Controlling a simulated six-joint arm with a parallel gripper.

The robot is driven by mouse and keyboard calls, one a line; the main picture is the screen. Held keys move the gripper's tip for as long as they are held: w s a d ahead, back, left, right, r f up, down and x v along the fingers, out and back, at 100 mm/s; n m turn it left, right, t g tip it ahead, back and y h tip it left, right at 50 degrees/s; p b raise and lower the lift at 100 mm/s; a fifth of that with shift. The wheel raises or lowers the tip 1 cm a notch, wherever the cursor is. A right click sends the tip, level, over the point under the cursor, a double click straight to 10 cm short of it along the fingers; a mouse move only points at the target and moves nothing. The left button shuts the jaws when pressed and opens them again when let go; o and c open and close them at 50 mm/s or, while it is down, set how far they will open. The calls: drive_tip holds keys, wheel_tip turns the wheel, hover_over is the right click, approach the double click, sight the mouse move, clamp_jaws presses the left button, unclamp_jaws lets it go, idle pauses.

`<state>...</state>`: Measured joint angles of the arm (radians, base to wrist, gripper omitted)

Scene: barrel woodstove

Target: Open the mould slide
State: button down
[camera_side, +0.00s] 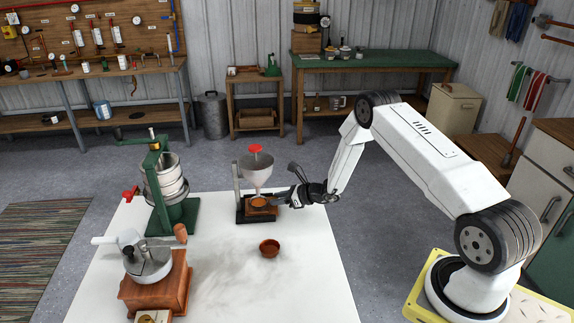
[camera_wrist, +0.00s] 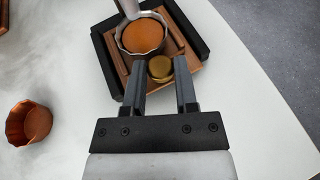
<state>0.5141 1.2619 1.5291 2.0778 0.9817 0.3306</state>
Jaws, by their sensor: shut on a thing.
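The mould slide is a wooden block (camera_side: 262,213) on a black base under a grey funnel (camera_side: 256,172) with a red top. In the wrist view the wooden slide (camera_wrist: 187,72) sits in a black frame (camera_wrist: 188,28). A round metal-rimmed mould holding a flat orange-brown disc (camera_wrist: 143,37) lies on it, with the funnel's grey spout (camera_wrist: 129,8) at its far edge. My gripper (camera_wrist: 160,68) is shut on the slide's brass knob (camera_wrist: 160,67), one finger on each side. In the side view my gripper (camera_side: 281,199) reaches the slide from the right; the knob is hidden there.
A small copper-brown cup (camera_side: 269,248) stands on the white table (camera_side: 225,275) in front of the funnel stand. A green press (camera_side: 165,190) and a wooden-based grinder (camera_side: 155,283) stand at the left. The table's front middle is clear.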

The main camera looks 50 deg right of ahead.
drive_tip(key=s+d, duration=0.7)
drive_tip(key=shift+s+d, duration=0.15)
drive_tip(key=shift+d, duration=0.05)
drive_tip(key=shift+c, duration=1.8)
unclamp_jaws()
drive_tip(key=v, duration=0.7)
drive_tip(key=shift+s, duration=0.3)
drive_tip(key=shift+d+r, duration=0.1)
drive_tip(key=shift+r, duration=0.05)
